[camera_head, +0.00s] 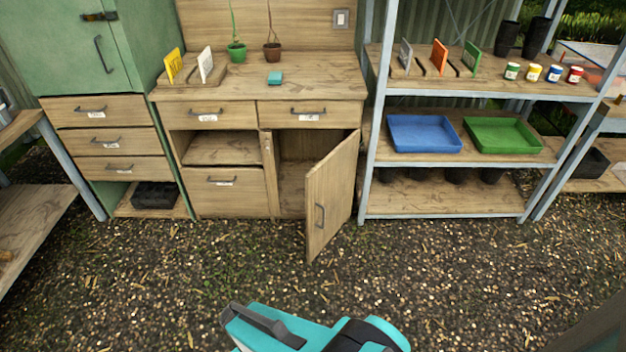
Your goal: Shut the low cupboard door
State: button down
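The low cupboard door (333,195) stands open at the lower right of the wooden bench unit. It is hinged at its right edge and swings out towards me. Its dark handle (320,215) is near the free left edge. The cupboard opening (292,172) behind it looks empty where I can see in; the door hides the rest. Part of my teal and dark arm shows at the bottom of the view, well short of the door. My gripper's fingertips cannot be made out, so its state does not show.
A metal shelf rack (445,214) stands close to the right of the door, with a blue tray (424,134) and a green tray (502,135). Drawers (223,186) are left of the opening. The gravel floor (190,280) before the unit is clear.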

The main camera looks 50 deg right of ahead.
aim_at(330, 185)
jog(key=z, duration=0.25)
jog(key=i, duration=1)
jog(key=u, duration=0.1)
jog(key=k, duration=0.6)
jog(key=z, duration=0.05)
